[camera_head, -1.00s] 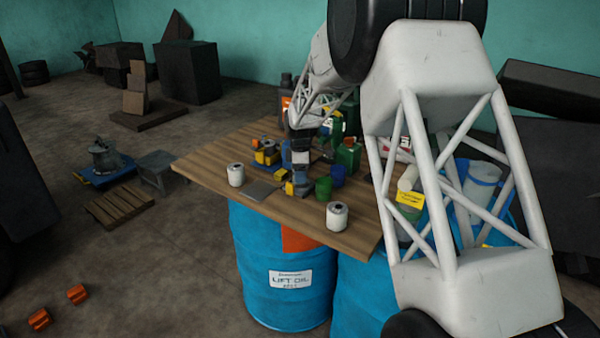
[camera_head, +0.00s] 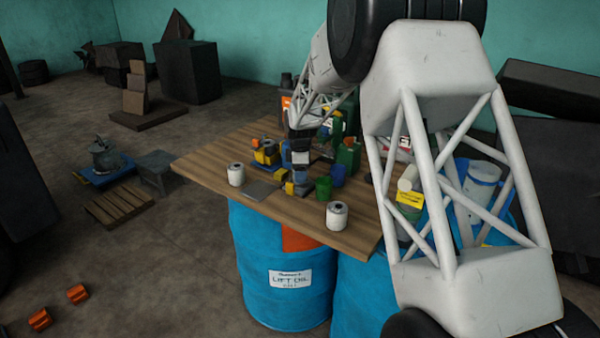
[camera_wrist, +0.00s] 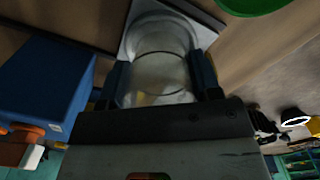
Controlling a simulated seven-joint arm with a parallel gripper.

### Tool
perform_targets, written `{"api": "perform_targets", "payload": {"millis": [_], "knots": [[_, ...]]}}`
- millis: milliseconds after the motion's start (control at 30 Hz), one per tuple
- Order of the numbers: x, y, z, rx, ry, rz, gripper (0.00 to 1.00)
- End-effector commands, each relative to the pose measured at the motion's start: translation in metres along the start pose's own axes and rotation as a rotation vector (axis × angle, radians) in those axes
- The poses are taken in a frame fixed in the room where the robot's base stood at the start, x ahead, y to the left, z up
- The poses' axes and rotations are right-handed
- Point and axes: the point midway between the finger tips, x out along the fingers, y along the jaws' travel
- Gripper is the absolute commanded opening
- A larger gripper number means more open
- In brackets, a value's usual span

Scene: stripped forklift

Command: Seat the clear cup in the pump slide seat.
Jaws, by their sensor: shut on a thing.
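In the wrist view, the clear cup (camera_wrist: 160,68) is between the two fingers of my gripper (camera_wrist: 161,82), which is shut on it. A pale grey plate (camera_wrist: 128,27) with a dark border lies beyond the cup; I cannot tell whether the cup touches it or whether it is the pump slide seat. A large blue block (camera_wrist: 45,80) stands to the left of my gripper. In the head view, my gripper (camera_head: 300,168) is small, over the middle of the table among blue and yellow parts.
On the wooden table (camera_head: 215,165) stand a green cup (camera_head: 324,188), a blue cup (camera_head: 338,176) and two white cans (camera_head: 236,175) (camera_head: 337,215). A grey flat plate (camera_head: 260,191) lies at the front. Bottles (camera_head: 347,155) stand behind my gripper.

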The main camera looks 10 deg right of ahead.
Motion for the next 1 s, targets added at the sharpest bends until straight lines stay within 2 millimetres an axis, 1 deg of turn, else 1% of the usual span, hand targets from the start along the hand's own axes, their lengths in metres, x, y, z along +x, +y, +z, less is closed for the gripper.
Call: {"api": "perform_targets", "payload": {"millis": [1000], "knots": [[0.011, 0.0, 0.0, 0.0, 0.0, 0.0, 0.35]]}}
